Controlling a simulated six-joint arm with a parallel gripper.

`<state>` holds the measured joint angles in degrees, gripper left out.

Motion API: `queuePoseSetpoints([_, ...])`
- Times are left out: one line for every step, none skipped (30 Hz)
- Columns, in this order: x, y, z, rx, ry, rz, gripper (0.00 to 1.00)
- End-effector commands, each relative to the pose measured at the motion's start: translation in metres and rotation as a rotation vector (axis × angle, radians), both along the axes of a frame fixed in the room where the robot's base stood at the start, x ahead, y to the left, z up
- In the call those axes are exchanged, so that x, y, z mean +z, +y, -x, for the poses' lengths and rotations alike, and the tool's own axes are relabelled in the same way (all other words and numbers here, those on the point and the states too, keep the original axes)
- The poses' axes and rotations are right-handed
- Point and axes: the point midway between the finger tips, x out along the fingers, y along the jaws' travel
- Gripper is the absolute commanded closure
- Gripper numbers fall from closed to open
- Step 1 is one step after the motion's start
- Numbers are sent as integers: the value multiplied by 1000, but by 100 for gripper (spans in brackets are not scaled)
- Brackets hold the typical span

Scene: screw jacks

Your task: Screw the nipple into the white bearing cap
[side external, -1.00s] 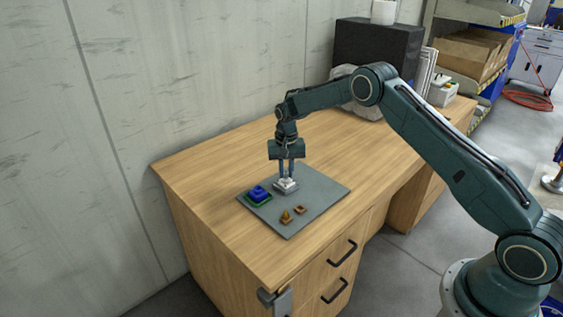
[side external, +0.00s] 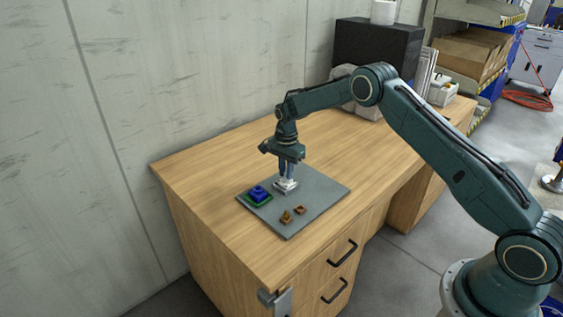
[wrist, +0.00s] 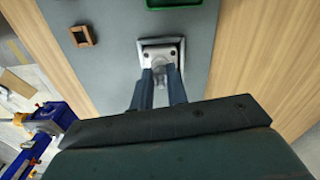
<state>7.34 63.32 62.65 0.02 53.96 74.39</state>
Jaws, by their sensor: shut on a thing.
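The white bearing cap (side external: 285,187) sits on the grey mat, and it also shows in the wrist view (wrist: 161,45) as a pale square block with dark holes in its top. My gripper (side external: 287,177) points down over the cap. In the wrist view my gripper (wrist: 161,68) has its two fingers shut on the nipple (wrist: 160,62), a small grey piece at the middle of the cap. The fingers hide most of the nipple. I cannot tell how deep it sits in the cap.
A blue part on a green base (side external: 258,195) lies left of the cap on the grey mat (side external: 318,193). Two small orange-brown parts (side external: 286,216) (side external: 300,209) lie in front. The wooden desk (side external: 215,185) is clear around the mat. A black box (side external: 378,50) stands at the back.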

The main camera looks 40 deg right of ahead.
Motion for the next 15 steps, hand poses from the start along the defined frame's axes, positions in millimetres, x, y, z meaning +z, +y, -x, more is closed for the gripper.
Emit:
queuePoseSetpoints([0,-1,0,-38,1,0,100])
queuePoseSetpoints([0,-1,0,-61,1,0,100])
queuePoseSetpoints([0,-1,0,-92,2,0,100])
queuePoseSetpoints([0,-1,0,-116,2,0,100])
queuePoseSetpoints([0,-1,1,-140,2,0,100])
queuePoseSetpoints([0,-1,1,-171,2,0,100])
queuePoseSetpoints([0,-1,1,-194,3,0,100])
queuePoseSetpoints([0,-1,1,-217,3,0,100])
queuePoseSetpoints([0,-1,1,-248,3,0,100])
queuePoseSetpoints([-1,-1,1,-272,4,0,100])
queuePoseSetpoints([-1,-1,1,-296,4,1,100])
queuePoseSetpoints([-1,-1,1,-327,4,1,100])
queuePoseSetpoints([-1,-1,1,-350,5,1,100])
queuePoseSetpoints([-1,-1,1,-373,5,1,100])
queuePoseSetpoints([-1,-1,1,-404,6,1,100])
